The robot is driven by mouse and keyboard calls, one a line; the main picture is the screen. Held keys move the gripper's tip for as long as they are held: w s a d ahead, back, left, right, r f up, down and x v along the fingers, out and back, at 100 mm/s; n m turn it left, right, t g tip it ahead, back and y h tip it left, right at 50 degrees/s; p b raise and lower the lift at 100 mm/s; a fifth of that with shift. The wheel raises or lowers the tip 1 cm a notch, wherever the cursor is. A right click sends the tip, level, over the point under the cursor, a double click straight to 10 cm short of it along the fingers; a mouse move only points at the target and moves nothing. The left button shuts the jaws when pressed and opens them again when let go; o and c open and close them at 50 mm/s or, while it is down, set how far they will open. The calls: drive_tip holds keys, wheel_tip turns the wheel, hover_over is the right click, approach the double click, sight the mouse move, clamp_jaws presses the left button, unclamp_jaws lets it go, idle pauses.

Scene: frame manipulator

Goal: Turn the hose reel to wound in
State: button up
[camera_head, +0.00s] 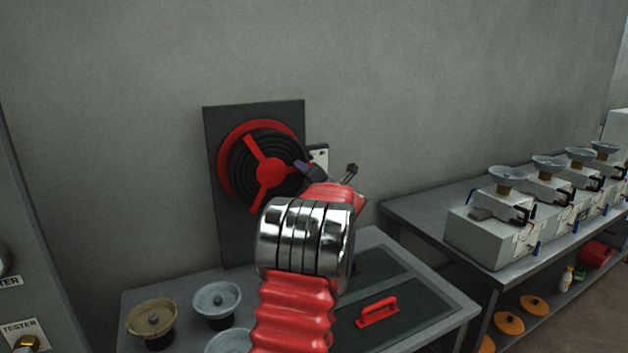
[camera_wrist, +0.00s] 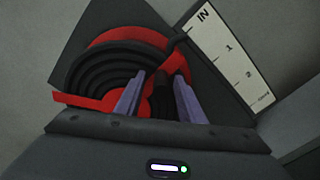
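The hose reel (camera_head: 268,172) is a black coiled hose with a red rim and red three-armed hub, on a dark upright board (camera_head: 226,235). My gripper (camera_head: 305,168) is at the reel's right side. In the wrist view, the reel (camera_wrist: 105,62) fills the upper left. My two purple fingers (camera_wrist: 160,98) stand apart in front of it, with a dark part between them. I cannot tell whether they grip it. A white scale plate (camera_wrist: 228,52) beside the reel reads IN, 1, 2 and a small unreadable mark; it partly shows in the head view (camera_head: 320,155).
A grey bench (camera_head: 190,285) below holds several round handwheels (camera_head: 217,298) and a red handle (camera_head: 377,311) on a dark panel. A second bench (camera_head: 415,215) at right carries several white boxes (camera_head: 478,236) with valves. The wall above is clear.

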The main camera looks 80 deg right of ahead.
drive_tip(key=v, duration=1.3)
drive_tip(key=shift+a, duration=0.2)
